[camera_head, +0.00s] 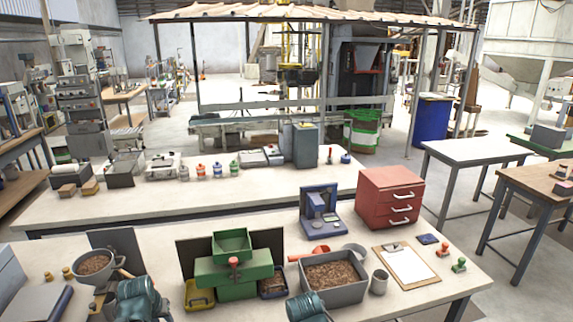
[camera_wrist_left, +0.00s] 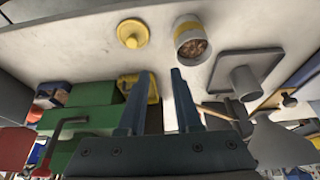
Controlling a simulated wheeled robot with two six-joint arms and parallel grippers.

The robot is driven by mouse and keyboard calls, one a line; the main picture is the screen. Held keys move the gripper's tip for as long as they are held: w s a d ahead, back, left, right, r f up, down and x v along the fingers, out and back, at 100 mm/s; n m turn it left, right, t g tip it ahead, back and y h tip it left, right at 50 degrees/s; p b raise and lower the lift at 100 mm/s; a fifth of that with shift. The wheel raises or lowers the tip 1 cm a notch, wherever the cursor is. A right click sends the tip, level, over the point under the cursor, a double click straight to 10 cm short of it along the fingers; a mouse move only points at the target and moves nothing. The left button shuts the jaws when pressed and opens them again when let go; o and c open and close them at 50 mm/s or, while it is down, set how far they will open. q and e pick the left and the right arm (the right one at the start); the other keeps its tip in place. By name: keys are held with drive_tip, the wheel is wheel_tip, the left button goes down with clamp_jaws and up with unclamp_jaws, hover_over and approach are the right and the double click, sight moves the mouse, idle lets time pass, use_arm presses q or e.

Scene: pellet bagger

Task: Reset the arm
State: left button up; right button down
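My left arm (camera_head: 140,298) shows as teal links at the bottom left of the head view, in front of the bench; its fingertips cannot be made out there. In the left wrist view my left gripper (camera_wrist_left: 163,75) has its two blue-grey fingers apart with nothing held between them. My right arm (camera_head: 305,306) shows only as a teal link at the bottom edge, in front of the pellet bin; its gripper is out of the picture.
On the near bench are a green press (camera_head: 234,285), a grey pellet bin (camera_head: 345,293), a clipboard (camera_head: 407,266), a red drawer cabinet (camera_head: 378,185) and a bowl of pellets (camera_head: 94,265). The left wrist view shows a yellow-banded cup (camera_wrist_left: 191,38) and yellow knob (camera_wrist_left: 132,33).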

use_arm(q)
drive_tip(key=s+d+f+m+g, duration=0.1)
drive_tip(key=s+d, duration=0.4)
drive_tip(key=d, duration=0.9)
drive_tip(key=s+d+m+g, duration=0.3)
drive_tip(key=s+d+m, duration=0.2)
drive_tip(key=d, duration=0.9)
drive_tip(key=shift+s+d+f+g, duration=0.3)
drive_tip(key=shift+s+f+g, duration=0.1)
drive_tip(key=shift+s, duration=0.35)
use_arm(e)
drive_tip(key=shift+w+f, duration=0.1)
drive_tip(key=shift+w, duration=0.15)
